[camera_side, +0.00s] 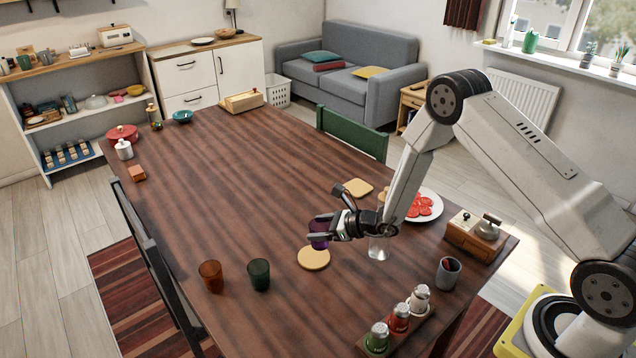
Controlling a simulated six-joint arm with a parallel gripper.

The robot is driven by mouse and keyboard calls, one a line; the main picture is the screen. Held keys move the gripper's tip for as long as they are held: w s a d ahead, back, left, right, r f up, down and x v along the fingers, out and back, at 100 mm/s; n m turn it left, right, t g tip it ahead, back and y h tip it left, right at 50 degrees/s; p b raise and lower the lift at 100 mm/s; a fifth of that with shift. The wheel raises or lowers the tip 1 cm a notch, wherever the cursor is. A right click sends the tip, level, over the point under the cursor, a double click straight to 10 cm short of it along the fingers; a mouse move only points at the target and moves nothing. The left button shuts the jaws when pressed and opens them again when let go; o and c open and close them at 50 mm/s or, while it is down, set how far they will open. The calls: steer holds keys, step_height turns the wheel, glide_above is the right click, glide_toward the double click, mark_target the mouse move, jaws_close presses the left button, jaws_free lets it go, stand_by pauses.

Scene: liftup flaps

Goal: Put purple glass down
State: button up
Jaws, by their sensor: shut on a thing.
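The purple glass (318,234) is in my gripper, above the wooden table (240,190). My gripper (326,230) is shut on it, and its fingers hide part of the glass. A round tan coaster (314,258) lies on the table just below the glass in the picture. I cannot tell from this view whether the glass touches anything beneath it.
An amber glass (211,276) and a green glass (258,274) stand to the left. A clear glass (379,247) stands just right of my gripper. A plate of tomato slices (424,206) and a shaker rack (398,330) are further right. The table's middle is clear.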

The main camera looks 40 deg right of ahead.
mark_target(315, 228)
steer(key=shift+w+f, duration=0.95)
steer(key=shift+f, duration=0.2)
steer(key=shift+w+f, duration=0.15)
steer(key=shift+f, duration=0.1)
steer(key=shift+w+f, duration=0.1)
steer(key=shift+f, duration=1.45)
steer(key=shift+f, duration=0.15)
steer(key=o, duration=1.2)
steer(key=shift+c, duration=0.2)
steer(key=v, duration=0.7)
steer(key=shift+s+r, duration=0.2)
steer(key=shift+s, duration=0.05)
